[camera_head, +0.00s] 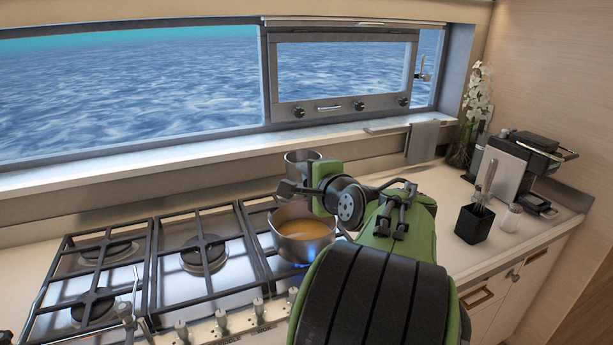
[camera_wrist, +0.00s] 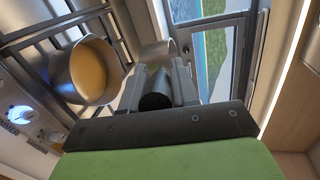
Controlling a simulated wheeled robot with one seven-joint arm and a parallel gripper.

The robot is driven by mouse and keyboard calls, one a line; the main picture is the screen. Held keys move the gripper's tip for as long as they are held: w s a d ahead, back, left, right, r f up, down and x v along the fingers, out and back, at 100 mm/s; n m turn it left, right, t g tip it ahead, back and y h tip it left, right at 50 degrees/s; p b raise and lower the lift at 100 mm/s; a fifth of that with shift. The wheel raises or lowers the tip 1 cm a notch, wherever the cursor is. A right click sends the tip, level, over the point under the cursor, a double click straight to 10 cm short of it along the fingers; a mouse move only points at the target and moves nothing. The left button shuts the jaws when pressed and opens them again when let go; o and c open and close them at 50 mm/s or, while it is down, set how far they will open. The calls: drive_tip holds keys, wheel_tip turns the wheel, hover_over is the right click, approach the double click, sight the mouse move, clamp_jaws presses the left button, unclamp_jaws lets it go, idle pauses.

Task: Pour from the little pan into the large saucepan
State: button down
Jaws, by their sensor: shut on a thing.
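The large saucepan (camera_head: 288,247) is metal and holds orange-yellow liquid. It stands on the right-hand part of the hob over a blue flame, and shows at upper left in the wrist view (camera_wrist: 60,72). The little pan (camera_head: 298,161) is a small metal pan behind and above the large saucepan, near the window ledge. It looks roughly upright in the head view; its contents cannot be seen. My gripper (camera_wrist: 160,88) is shut on its dark handle (camera_wrist: 156,101). Part of the pan (camera_wrist: 155,52) shows beyond my fingers.
The hob grates (camera_head: 205,252) extend left. A window ledge (camera_head: 200,152) runs behind. On the right counter stand a black utensil holder (camera_head: 474,224), a shaker (camera_head: 511,218), a coffee machine (camera_head: 535,160) and a white orchid (camera_head: 478,95). A grey cloth (camera_head: 422,142) hangs at the ledge.

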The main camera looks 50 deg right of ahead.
drive_tip(key=shift+s+a+f+b, duration=0.35)
drive_tip(key=shift+s+f+b, duration=0.35)
drive_tip(key=shift+f+b, duration=0.1)
wheel_tip(320, 180, down, 7)
drive_tip(key=b, duration=0.7)
drive_tip(key=shift+w+d, duration=0.15)
drive_tip(key=shift+w, duration=0.1)
wheel_tip(320, 180, down, 5)
drive_tip(key=b, duration=0.4)
idle(0.7)
drive_tip(key=shift+r+p, duration=0.35)
drive_tip(key=shift+p, duration=0.2)
drive_tip(key=shift+w+d+r+m+g+y+p, duration=0.15)
drive_tip(key=shift+r+g+y+p, duration=0.4)
drive_tip(key=shift+p, duration=1.4)
drive_tip(key=shift+s+a+r+m+g+y+p, duration=0.2)
drive_tip(key=shift+r+p, duration=0.65)
drive_tip(key=shift+p, duration=1.1)
